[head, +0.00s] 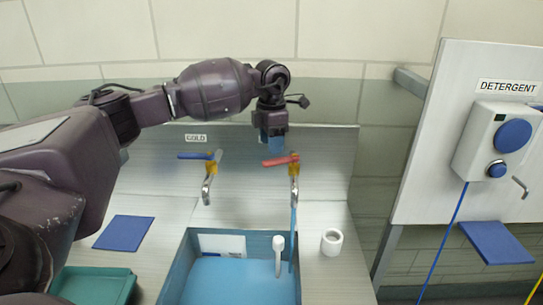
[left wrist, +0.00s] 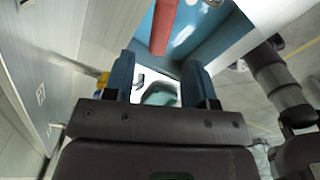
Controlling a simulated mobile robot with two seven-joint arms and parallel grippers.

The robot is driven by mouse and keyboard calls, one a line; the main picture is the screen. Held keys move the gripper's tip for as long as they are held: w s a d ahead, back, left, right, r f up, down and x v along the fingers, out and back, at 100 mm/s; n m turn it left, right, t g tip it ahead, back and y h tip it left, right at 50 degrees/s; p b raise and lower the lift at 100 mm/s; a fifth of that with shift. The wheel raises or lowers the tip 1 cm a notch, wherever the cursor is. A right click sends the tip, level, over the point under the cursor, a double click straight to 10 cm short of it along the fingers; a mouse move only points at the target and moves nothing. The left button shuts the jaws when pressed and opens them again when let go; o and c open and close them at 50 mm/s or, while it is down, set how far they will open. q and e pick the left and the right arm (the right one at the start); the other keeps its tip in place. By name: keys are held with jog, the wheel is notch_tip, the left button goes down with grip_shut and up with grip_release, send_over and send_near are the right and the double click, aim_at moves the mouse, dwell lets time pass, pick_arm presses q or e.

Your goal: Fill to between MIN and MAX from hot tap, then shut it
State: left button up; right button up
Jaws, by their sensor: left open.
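The hot tap has a red handle (head: 280,160), lying sideways, and a metal spout (head: 294,190). A thin blue stream (head: 293,232) runs from the spout down to the sink. The sink (head: 171,275) holds blue water (head: 232,280). A white plate (head: 222,244) is on its back wall; any marks are too small to read. My left gripper (head: 271,143) points down, just above and left of the tap's body, close over the red handle. In the left wrist view its fingers (left wrist: 158,80) are apart and empty, with the red handle (left wrist: 164,25) beyond them. My right gripper is out of view.
The cold tap (head: 209,168) with a blue handle stands left. A white upright pipe (head: 279,256) stands in the sink. A white ring (head: 332,242) lies right of it. A blue mat (head: 124,232) and green tray (head: 95,285) lie left. A detergent dispenser (head: 498,140) hangs far right.

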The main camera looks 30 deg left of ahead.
aim_at(271, 160)
pick_arm(q)
jog(key=shift+f+p, duration=0.3)
jog(key=shift+f, duration=2.35)
grip_shut()
